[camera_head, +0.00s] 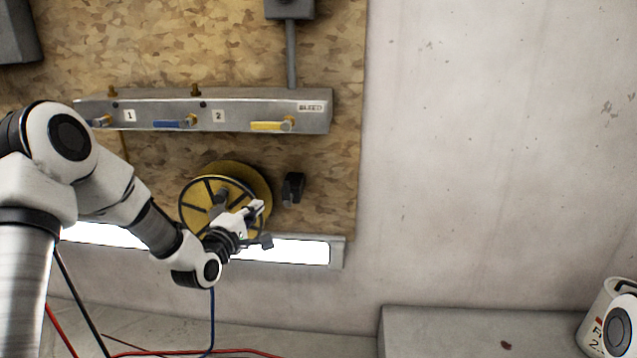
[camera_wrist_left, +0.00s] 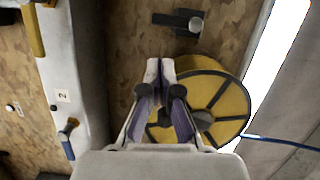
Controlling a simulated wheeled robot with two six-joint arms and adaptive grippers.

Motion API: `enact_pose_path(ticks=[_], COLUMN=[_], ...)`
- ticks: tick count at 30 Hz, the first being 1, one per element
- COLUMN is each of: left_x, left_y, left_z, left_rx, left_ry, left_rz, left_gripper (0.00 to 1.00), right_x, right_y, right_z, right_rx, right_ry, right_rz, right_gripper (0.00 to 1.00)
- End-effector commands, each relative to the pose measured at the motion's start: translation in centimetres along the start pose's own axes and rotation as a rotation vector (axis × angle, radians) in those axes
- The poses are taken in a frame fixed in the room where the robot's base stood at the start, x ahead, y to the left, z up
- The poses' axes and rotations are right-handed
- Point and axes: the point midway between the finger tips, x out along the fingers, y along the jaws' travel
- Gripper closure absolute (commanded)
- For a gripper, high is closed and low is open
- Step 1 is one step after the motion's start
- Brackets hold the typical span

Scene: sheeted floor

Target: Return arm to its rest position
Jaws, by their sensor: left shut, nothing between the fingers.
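My left arm comes in from the left in the head view. Its gripper (camera_head: 258,208) is in front of the yellow hose reel (camera_head: 262,180) with black spokes on the wood-chip board. In the left wrist view my left gripper (camera_wrist_left: 160,66) is shut and empty, with the reel (camera_wrist_left: 225,88) behind and to the right of its fingers. I cannot tell whether the fingers touch the reel. Part of my right arm (camera_head: 612,318) shows at the lower right edge in the head view; its gripper is out of view.
A grey metal manifold (camera_head: 230,108) with a blue lever (camera_head: 172,124) and a yellow lever (camera_head: 268,126) is on the board above the reel. A black bracket (camera_head: 293,188) is right of the reel. A grey block (camera_head: 450,325) stands at lower right. Hoses lie on the floor.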

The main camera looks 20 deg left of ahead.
Motion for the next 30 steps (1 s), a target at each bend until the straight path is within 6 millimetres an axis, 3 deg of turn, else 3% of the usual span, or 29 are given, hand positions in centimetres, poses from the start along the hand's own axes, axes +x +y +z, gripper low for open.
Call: enact_pose_path(ticks=[2, 5, 8, 11, 15, 18, 21, 24, 27, 30], left_x=[0.0, -0.2, -0.9, -3.7, -10.7, -17.4, -24.7, -31.4, -37.1, -40.4], left_y=[-0.1, -2.1, -7.3, -14.9, -25.3, -31.4, -35.7, -37.9, -38.3, -37.7], left_z=[0.0, 0.1, 1.7, 4.3, 7.5, 9.1, 10.1, 10.4, 10.4, 9.9], left_rx=[0.000, 0.004, 0.032, 0.055, 0.166, 0.319, 0.503, 0.688, 0.877, 1.031], left_ry=[0.000, -0.002, -0.033, -0.073, -0.134, -0.216, -0.342, -0.505, -0.708, -0.903], left_rz=[-0.002, -0.035, -0.131, -0.295, -0.584, -0.800, -1.005, -1.170, -1.295, -1.349], left_gripper=[1.00, 1.00, 1.00, 1.00, 1.00, 1.00, 1.00, 1.00, 1.00, 1.00], right_x=[0.0, 0.0, 0.0, 0.0, 0.0, 0.0, 0.0, 0.0, 0.0, 0.0], right_y=[0.0, 0.0, 0.0, 0.0, 0.0, 0.0, 0.0, 0.0, 0.0, 0.0], right_z=[0.0, 0.0, 0.0, 0.0, 0.0, 0.0, 0.0, 0.0, 0.0, 0.0], right_rx=[0.000, 0.000, 0.000, 0.000, 0.000, 0.000, 0.000, 0.000, 0.000, 0.000], right_ry=[0.000, 0.000, 0.000, 0.000, 0.000, 0.000, 0.000, 0.000, 0.000, 0.000], right_rz=[0.000, 0.000, 0.000, 0.000, 0.000, 0.000, 0.000, 0.000, 0.000, 0.000], right_gripper=[0.60, 0.60, 0.60, 0.60, 0.60, 0.60, 0.60, 0.60, 0.60, 0.60])
